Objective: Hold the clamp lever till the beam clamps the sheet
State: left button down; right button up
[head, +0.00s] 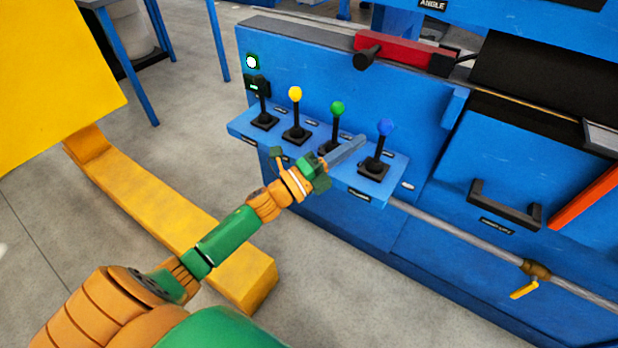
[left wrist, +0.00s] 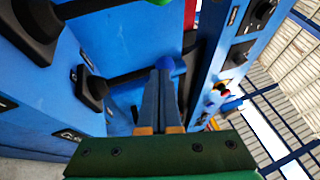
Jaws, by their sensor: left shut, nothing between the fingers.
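A row of levers stands on the blue console shelf (head: 245,124): a black one (head: 264,108), a yellow-knobbed one (head: 296,112), a green-knobbed one (head: 338,118) and a blue-knobbed one (head: 380,148). Their small labels are unreadable, so I cannot tell which is the clamp lever. My left gripper (head: 358,144) is shut and empty, its tips between the green and blue levers, close to the blue one's shaft. In the left wrist view the shut fingers (left wrist: 159,85) point toward the blue knob (left wrist: 171,64); contact is unclear. I cannot pick out the beam or sheet with certainty.
A round lamp (head: 251,62) glows white on the console front. A red block with a black knob (head: 405,50) sits on the machine's top edge. A black handle (head: 503,207) and a pipe with a yellow valve (head: 525,289) are at right. A yellow bar (head: 170,205) lies at left.

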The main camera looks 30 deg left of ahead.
pick_arm(q)
jog(key=v, duration=0.9)
jog(key=shift+f, duration=0.2)
